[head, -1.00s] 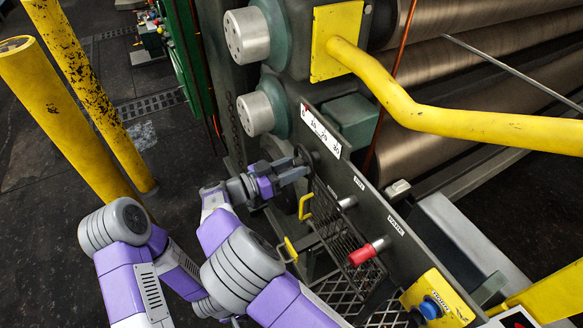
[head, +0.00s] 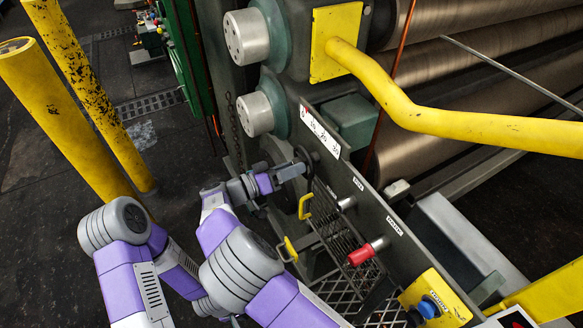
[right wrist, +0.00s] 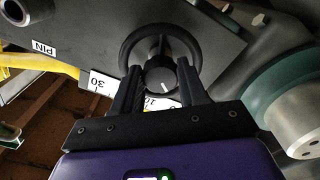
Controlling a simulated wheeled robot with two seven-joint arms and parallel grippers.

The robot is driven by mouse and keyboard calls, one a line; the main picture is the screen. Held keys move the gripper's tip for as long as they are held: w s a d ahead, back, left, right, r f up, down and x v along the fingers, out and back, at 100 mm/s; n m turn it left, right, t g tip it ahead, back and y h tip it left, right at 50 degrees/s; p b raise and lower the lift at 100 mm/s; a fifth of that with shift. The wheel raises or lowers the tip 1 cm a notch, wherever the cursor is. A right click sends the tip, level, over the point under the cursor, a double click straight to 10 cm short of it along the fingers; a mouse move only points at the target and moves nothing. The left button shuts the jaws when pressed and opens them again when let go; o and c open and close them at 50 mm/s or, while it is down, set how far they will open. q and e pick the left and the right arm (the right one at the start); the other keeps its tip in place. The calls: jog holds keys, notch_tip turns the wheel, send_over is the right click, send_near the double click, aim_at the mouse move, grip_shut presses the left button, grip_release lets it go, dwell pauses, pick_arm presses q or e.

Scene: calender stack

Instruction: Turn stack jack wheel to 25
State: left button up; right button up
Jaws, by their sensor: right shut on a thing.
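The jack wheel is a dark ring on the grey side panel (head: 365,208). In the right wrist view the wheel (right wrist: 162,27) shows face on, with a round hub carrying a white mark. My right gripper (head: 291,171) reaches it from the left in the head view. In the right wrist view its two black fingers (right wrist: 161,75) lie on either side of the hub, shut on the wheel. A white scale plate (head: 320,132) sits just above the wheel; its 30 end (right wrist: 97,82) shows in the right wrist view. The pointer reading is too small to tell. My left gripper is not in view.
A thick yellow rail (head: 450,122) crosses in front of the rollers. Yellow posts (head: 60,110) stand at the left.

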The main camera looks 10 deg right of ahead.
jog(key=shift+f, duration=0.1)
jog(key=o, duration=1.1)
jog(key=shift+c, duration=0.2)
jog(key=shift+a, duration=0.1)
jog(key=v, duration=0.7)
jog(key=shift+a, duration=0.2)
jog(key=shift+s, duration=0.1)
